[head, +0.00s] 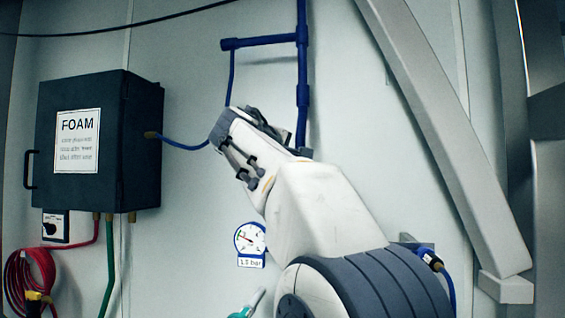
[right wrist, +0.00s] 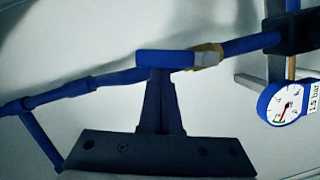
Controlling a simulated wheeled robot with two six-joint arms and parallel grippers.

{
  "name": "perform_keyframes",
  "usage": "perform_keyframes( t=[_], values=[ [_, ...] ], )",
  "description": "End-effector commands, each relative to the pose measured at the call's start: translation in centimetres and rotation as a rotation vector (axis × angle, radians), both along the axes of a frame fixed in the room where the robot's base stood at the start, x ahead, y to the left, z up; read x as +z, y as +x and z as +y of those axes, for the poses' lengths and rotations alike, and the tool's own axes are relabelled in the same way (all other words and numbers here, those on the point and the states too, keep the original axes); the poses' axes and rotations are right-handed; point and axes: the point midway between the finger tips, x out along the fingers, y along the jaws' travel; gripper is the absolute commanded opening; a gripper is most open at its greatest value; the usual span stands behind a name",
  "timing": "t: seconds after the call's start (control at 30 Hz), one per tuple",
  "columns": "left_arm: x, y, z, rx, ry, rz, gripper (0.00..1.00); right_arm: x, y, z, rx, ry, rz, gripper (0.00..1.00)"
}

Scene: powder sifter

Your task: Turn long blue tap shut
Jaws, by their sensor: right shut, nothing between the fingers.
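The long blue tap's handle (right wrist: 165,58) shows in the right wrist view as a flat blue bar by a brass valve body (right wrist: 207,56) on a blue pipe (right wrist: 118,79). It looks nearly in line with the pipe. My right gripper (right wrist: 160,76) is shut and empty, its tips right at the handle's lower edge; I cannot tell whether they touch. My left gripper is not in view.
A pressure gauge (head: 250,238) marked 1.5 bar hangs on the wall below my arm. A dark FOAM box (head: 98,145) is at left, with a red hose (head: 30,280) under it. A slanted grey beam (head: 440,130) stands at right. A teal object (head: 246,306) shows at the bottom edge.

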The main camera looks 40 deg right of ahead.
Motion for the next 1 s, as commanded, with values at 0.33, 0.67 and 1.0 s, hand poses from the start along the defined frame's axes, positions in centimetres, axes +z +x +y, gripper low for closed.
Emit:
perform_keyframes(
  t=[0.33, 0.67, 1.0],
  values=[
    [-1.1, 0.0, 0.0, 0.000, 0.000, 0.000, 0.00, -0.3, -1.8, -1.6, -0.003, 0.215, -0.256, 0.00],
    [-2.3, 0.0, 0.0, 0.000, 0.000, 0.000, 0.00, -1.1, -3.3, -2.9, -0.003, 0.420, -0.495, 0.00],
    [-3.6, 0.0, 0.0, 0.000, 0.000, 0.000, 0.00, -2.5, -4.1, -4.1, -0.005, 0.616, -0.726, 0.00]
  ],
)
